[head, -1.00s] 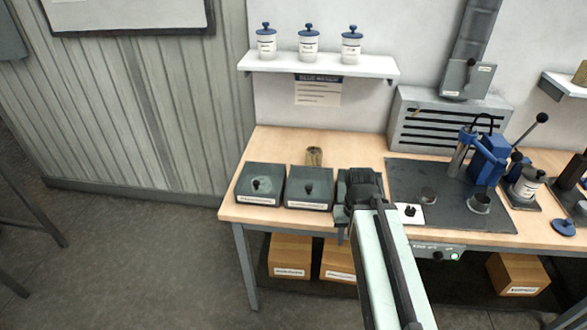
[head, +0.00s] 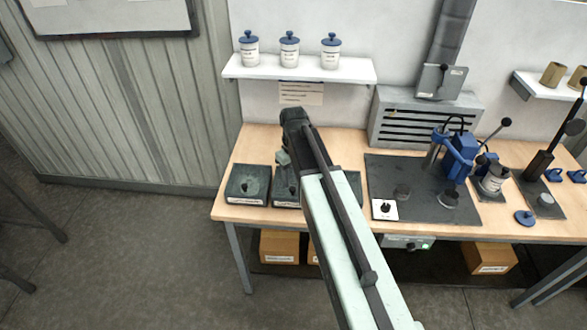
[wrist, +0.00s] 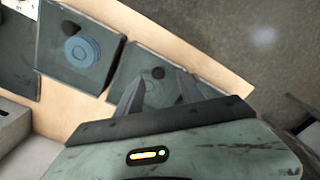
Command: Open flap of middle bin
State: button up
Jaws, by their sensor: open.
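The bins are dark boxes with knobbed tops along the front left of the bench. The left bin (head: 238,190) is in clear view in the head view. The middle bin (head: 281,195), right of it, is partly covered by my arm, and its top looks closed. My gripper (head: 284,158) is above the back of the middle bin; its tips are hard to make out there. In the wrist view my open gripper (wrist: 158,88) has its fingers spread either side of a dark-knobbed bin top (wrist: 140,66), seemingly the middle bin. Nothing is between the fingers.
In the wrist view, a neighbouring bin (wrist: 60,30) carries a round blue cap (wrist: 82,49). A dark mat (head: 420,205) with a blue press (head: 458,158) lies to the right. A shelf (head: 300,70) with blue-lidded jars is above. Bench wood is clear at the left.

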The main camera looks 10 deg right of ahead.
aim_at(293, 189)
jog(key=shift+w+r+n, duration=0.3)
jog(key=shift+w+r, duration=0.45)
jog(key=shift+r, duration=0.2)
jog(key=shift+f, duration=0.1)
notch_tip(293, 189, down, 8)
jog(key=b, duration=0.8)
jog(key=shift+f, duration=0.2)
jog(key=shift+r, duration=0.1)
grip_shut()
